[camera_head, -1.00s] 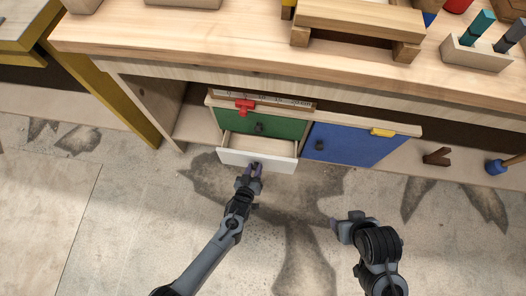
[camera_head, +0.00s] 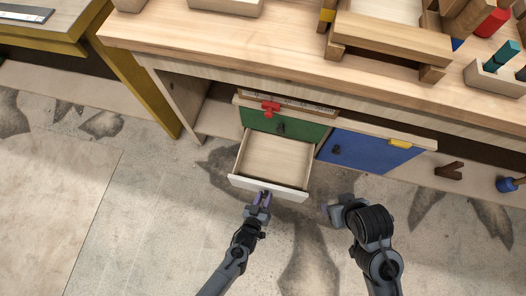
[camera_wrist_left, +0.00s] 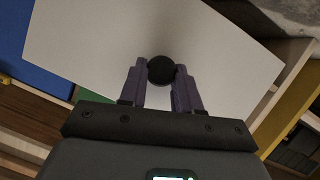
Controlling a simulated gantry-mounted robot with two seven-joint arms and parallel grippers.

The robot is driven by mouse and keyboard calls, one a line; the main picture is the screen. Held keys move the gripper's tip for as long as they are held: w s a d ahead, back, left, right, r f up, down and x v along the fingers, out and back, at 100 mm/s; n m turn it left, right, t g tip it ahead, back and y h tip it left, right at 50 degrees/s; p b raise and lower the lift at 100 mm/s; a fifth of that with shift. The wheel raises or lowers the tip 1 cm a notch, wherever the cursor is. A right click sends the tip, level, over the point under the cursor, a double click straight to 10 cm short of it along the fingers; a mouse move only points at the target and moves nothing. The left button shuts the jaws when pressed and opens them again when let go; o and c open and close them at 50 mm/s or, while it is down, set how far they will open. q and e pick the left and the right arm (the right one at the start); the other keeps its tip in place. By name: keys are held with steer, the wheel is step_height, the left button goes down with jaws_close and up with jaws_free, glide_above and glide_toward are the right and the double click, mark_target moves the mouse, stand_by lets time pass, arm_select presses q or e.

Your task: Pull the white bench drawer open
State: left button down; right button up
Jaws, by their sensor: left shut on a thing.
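The white bench drawer (camera_head: 269,188) is pulled well out below the green drawer front (camera_head: 283,129), and its wooden inside is empty. My left gripper (camera_head: 265,196) is at the middle of its white front. In the left wrist view, the fingers of my left gripper (camera_wrist_left: 161,82) are shut on the round dark knob (camera_wrist_left: 161,70) of the white front (camera_wrist_left: 160,30). My right gripper (camera_head: 331,211) is to the right of the drawer, apart from it and above the floor; its fingers are too small to read.
A blue door (camera_head: 365,151) with a dark knob is right of the drawer. A red clamp-like piece (camera_head: 270,108) sits above the green front. The wooden benchtop (camera_head: 230,45) holds several wooden items. The floor in front is clear apart from dark stains.

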arm_select(q)
steer(key=c, duration=0.8)
jaws_free()
steer(key=shift+s, duration=0.1)
steer(key=shift+p+v, duration=2.65)
steer(key=shift+v, duration=2.75)
